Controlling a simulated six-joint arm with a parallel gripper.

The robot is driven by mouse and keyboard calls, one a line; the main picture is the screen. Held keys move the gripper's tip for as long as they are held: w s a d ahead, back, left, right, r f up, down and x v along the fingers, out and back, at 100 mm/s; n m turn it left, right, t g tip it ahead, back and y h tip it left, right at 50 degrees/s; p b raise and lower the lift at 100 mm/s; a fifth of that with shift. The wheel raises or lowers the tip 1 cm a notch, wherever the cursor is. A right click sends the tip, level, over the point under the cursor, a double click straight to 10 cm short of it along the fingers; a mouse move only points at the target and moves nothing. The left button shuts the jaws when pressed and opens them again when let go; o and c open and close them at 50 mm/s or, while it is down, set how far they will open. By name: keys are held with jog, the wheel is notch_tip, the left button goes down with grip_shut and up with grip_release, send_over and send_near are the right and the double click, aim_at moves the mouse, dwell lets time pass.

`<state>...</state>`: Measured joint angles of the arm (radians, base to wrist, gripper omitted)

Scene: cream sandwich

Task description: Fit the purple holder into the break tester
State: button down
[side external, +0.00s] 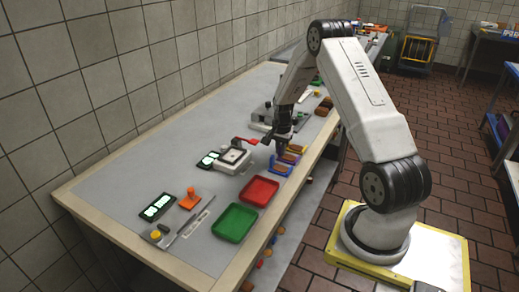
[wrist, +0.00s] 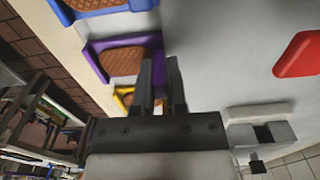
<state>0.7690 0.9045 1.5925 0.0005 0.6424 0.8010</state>
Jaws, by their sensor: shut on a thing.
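The purple holder (wrist: 95,58) holds a brown waffle-patterned piece (wrist: 124,62). In the wrist view it lies left of my fingers, with its right edge at the fingertips. My gripper (wrist: 160,66) is shut on the purple holder; the exact contact is partly hidden by the fingers. In the side view my gripper (side external: 281,147) is low over the row of holders at the table's right edge, and the purple holder is hard to make out there. I cannot tell for certain which device is the break tester; a grey device (side external: 262,118) stands behind my gripper.
A blue holder (side external: 279,169) and a yellow holder (wrist: 122,100) flank the purple one. A white device with a square top (side external: 233,160), a red object (side external: 244,140), a red tray (side external: 259,191) and a green tray (side external: 234,222) lie nearby. The far-left table surface is clear.

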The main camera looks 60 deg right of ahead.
jog(key=shift+r, duration=0.15)
jog(key=shift+r, duration=0.5)
jog(key=s+a+r, duration=0.8)
jog(key=s+r, duration=0.3)
jog(key=shift+s+a+r, duration=0.15)
jog(key=shift+r, duration=0.2)
dwell(0.6)
jog(key=w+a+r+n, duration=0.3)
jog(key=w+a+n, duration=0.7)
jog(key=n, duration=0.8)
jog(key=shift+w+a+r, duration=0.15)
jog(key=shift+w+a, duration=0.05)
jog(key=shift+w, duration=0.5)
